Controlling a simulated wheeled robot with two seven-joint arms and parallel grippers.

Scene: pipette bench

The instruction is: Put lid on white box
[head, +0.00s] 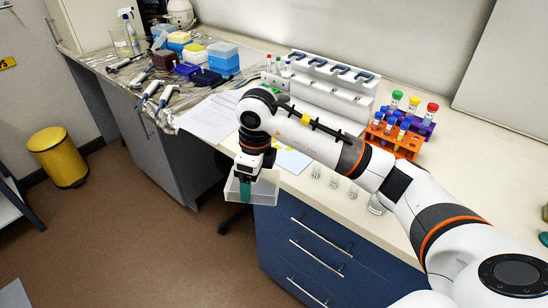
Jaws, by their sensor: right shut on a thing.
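My right gripper (245,190) hangs in front of the bench's front edge, above the floor. Its teal fingers are shut on a clear, whitish, shallow box-shaped piece that looks like a lid (266,192). The lid is held roughly level, clear of the bench top. Several small boxes stand in a group on the far left part of the bench, among them one with a blue top (223,52) and one with white and yellow parts (195,52). I cannot tell for certain which is the white box. My left gripper is not in view.
Pipettes (150,92) lie before the boxes. Papers (210,118) lie on the middle of the bench. A white pipette rack (325,90) stands behind my right arm. An orange tube rack (395,140) and small glass vials (334,182) are at the right. A yellow bin (58,157) stands on the floor.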

